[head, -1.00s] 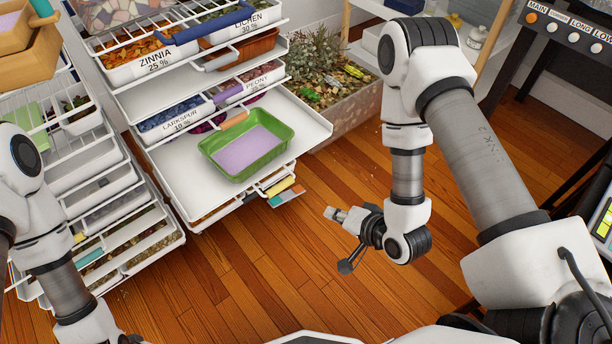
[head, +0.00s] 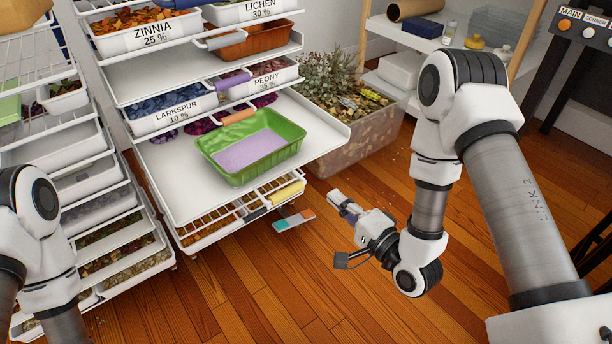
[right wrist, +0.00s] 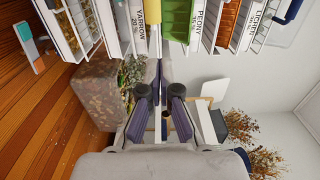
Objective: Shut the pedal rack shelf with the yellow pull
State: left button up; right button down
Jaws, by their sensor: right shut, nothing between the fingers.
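In the right wrist view the yellow pull (right wrist: 154,25) appears at the top, beside a tray labelled YARROW. My right gripper (head: 338,198) is shut and empty, to the right of the yellow pull and apart from it. Its fingers (right wrist: 163,80) also show in the right wrist view. My left gripper is out of view; only left arm links show.
A teal, white and orange item (head: 293,221) shows below. A planter box (head: 355,140) stands behind right. Wood floor is free in front.

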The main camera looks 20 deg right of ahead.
aim_at(299, 164)
jog(key=b+x, duration=0.2)
jog(key=x, duration=0.3)
jog(key=b+x, duration=0.2)
jog(key=x, duration=0.3)
jog(key=shift+w+a+f, duration=0.1)
jog(key=shift+w+f, duration=0.05)
jog(key=shift+f, duration=0.1)
jog(key=shift+w+a+r, duration=0.1)
jog(key=shift+w+a, duration=0.05)
jog(key=shift+w, duration=0.3)
jog(key=shift+w+r, duration=0.1)
